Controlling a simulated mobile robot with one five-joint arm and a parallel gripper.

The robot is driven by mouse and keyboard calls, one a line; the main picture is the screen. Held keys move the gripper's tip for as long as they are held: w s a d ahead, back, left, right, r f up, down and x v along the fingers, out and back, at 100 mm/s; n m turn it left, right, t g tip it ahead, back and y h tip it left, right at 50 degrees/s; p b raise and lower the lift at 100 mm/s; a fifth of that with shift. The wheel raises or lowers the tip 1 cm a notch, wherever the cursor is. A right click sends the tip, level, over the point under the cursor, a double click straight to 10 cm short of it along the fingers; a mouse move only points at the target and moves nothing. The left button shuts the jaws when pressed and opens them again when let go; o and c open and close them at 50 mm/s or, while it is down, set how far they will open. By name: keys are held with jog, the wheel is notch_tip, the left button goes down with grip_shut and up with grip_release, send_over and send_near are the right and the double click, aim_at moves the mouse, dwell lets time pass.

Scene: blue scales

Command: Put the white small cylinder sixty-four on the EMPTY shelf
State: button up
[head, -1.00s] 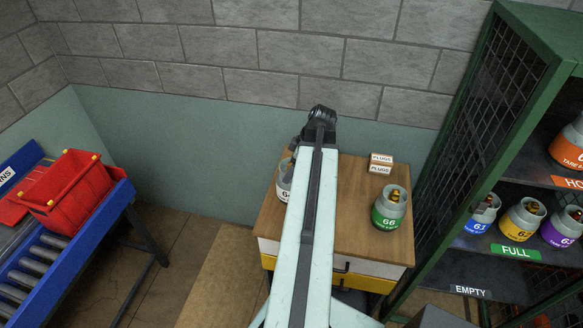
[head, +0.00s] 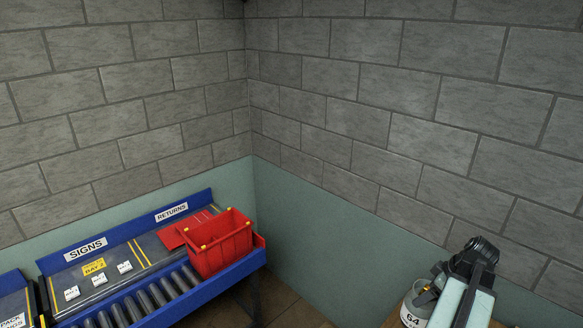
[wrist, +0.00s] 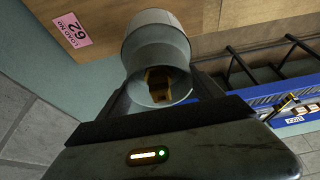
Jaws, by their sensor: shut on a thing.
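The white small cylinder sixty-four (head: 412,317) shows at the bottom right of the head view, cut by the frame edge, with a white body marked 64 and a grey collar. My gripper (head: 437,280) is at its top, partly hidden by my arm. In the wrist view the cylinder's grey collar and brass valve (wrist: 157,38) stand between the jaws of my gripper (wrist: 165,92), which is shut on it. I cannot tell whether its base touches the wooden bench top (head: 396,308). The EMPTY shelf is out of view now.
A blue roller conveyor (head: 150,300) with SIGNS and RETURNS labels stands at the left, carrying a red crate (head: 220,245). Grey block walls meet in a corner behind. A pink label reading 62 (wrist: 72,31) shows in the wrist view.

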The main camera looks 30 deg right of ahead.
notch_tip(320, 180, down, 10)
jog(key=b, duration=0.8)
jog(key=shift+f, duration=0.15)
jog(key=shift+r, duration=0.2)
jog(key=shift+s, duration=0.2)
